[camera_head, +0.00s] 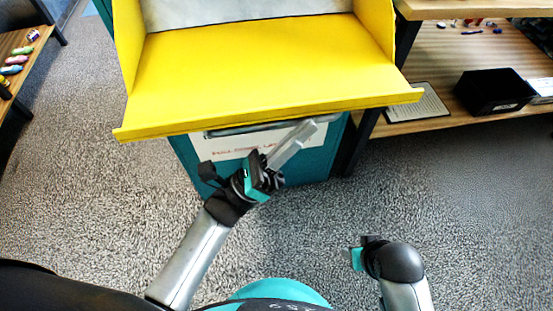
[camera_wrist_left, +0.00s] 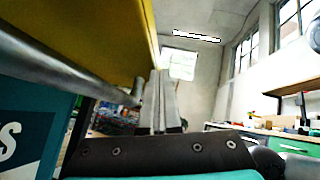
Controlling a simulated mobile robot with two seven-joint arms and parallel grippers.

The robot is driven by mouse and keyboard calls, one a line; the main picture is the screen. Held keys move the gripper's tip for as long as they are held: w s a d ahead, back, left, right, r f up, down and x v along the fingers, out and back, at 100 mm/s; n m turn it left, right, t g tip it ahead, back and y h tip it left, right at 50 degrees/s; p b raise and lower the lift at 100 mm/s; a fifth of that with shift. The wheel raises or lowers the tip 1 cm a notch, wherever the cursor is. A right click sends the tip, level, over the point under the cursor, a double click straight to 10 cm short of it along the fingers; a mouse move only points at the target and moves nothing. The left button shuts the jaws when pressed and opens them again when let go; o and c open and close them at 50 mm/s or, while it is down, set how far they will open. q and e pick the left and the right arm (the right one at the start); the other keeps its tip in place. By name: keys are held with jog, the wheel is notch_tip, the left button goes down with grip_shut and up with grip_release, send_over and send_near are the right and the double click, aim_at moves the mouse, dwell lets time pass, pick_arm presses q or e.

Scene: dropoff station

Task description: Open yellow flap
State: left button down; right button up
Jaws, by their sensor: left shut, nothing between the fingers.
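The yellow flap (camera_head: 250,70) fills the upper middle of the head view and lies tilted out from the teal station (camera_head: 315,168), with yellow side walls. Its underside (camera_wrist_left: 95,25) shows at the upper left of the left wrist view. A grey metal handle bar (camera_head: 235,130) runs under its front lip and also crosses the left wrist view (camera_wrist_left: 60,72). My left gripper (camera_head: 312,130) is shut and empty, below the front lip, close to the bar; I cannot tell if they touch. In the left wrist view its fingers (camera_wrist_left: 160,100) are together. My right arm is at the lower right, its fingers hidden.
A wooden table (camera_head: 18,55) with small coloured items stands at the left. The carpet (camera_head: 110,200) in front is clear.

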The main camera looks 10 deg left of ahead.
pick_arm(q)
jog(key=v, duration=0.6)
pick_arm(e)
jog(key=shift+w+a+r, duration=0.1)
jog(key=shift+r, duration=0.2)
pick_arm(q)
jog(key=shift+w, duration=0.1)
